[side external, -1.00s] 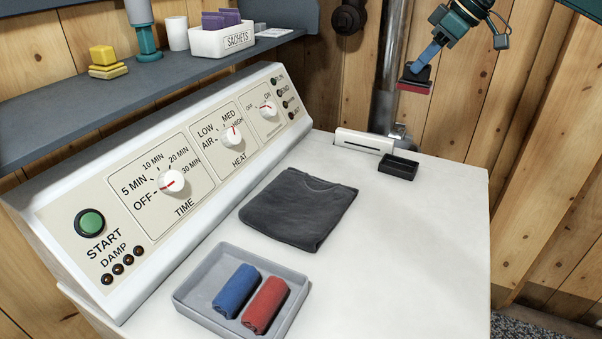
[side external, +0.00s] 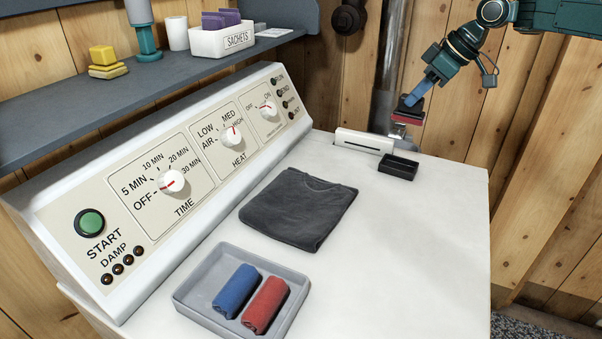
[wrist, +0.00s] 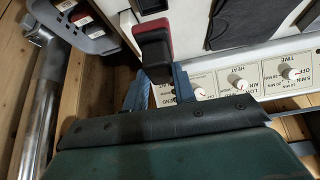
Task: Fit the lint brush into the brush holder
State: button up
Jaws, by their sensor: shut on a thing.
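The lint brush (side external: 408,109), black with a red underside, is in the air above the far right of the white machine top. My gripper (side external: 414,98) is shut on it by its blue fingers. In the wrist view the brush (wrist: 153,46) extends beyond the fingertips (wrist: 158,80), its red edge showing. The brush holder (side external: 398,168), a small black open tray, lies on the white top, below the brush and apart from it. A dark piece at the top edge of the wrist view (wrist: 150,5) looks like the holder, partly hidden by the brush.
A white slotted bar (side external: 364,142) stands just left of the holder, with a metal pipe behind. A folded dark shirt (side external: 298,210) and a grey tray (side external: 187,297) with blue and red rolled cloths lie nearer. The white top right of the shirt is clear.

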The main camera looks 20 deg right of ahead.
jog(key=shift+f, duration=6.45)
jog(key=shift+f, duration=0.1)
jog(key=o, duration=0.9)
jog(key=v, duration=1.2)
